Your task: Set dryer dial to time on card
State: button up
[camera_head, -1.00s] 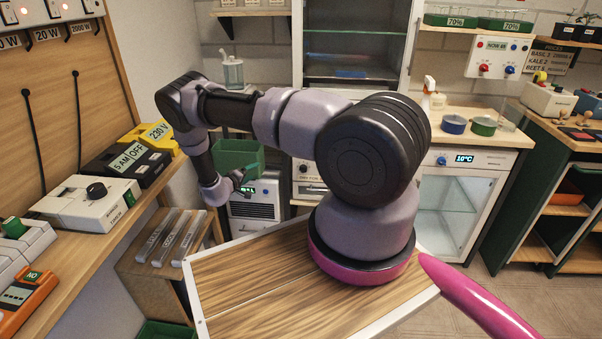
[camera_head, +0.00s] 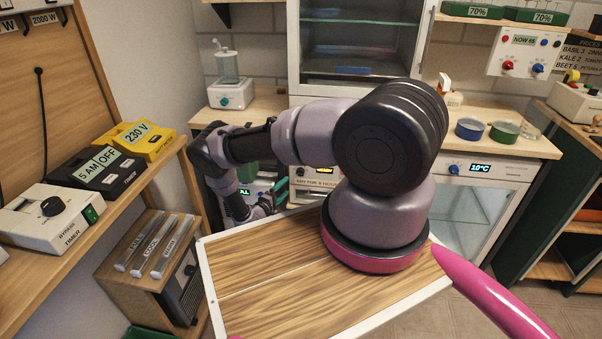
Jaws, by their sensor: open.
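A white dryer front (camera_head: 316,197) shows low at the back, partly hidden behind my arm. It has a small lit display (camera_head: 325,170) and a dark dial (camera_head: 300,171) at its left. A pale card (camera_head: 318,183) on it seems to begin "DRY FOR"; the number is too small to read surely. My gripper (camera_head: 277,200) is open, just left of the dryer front and low. It looks apart from the dial, and its fingers are small and partly hidden.
A left bench holds a timer box (camera_head: 50,217), a 5 AM/OFF box (camera_head: 97,168) and a yellow 230 V box (camera_head: 143,137). A small cabinet (camera_head: 150,270) stands below. A 10°C fridge (camera_head: 478,172) stands right. Wooden top (camera_head: 270,300) is clear in front.

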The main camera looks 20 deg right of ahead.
aim_at(300, 173)
jog(key=x, duration=1)
jog(key=shift+d, duration=0.15)
jog(key=shift+w+r, duration=0.1)
grip_shut()
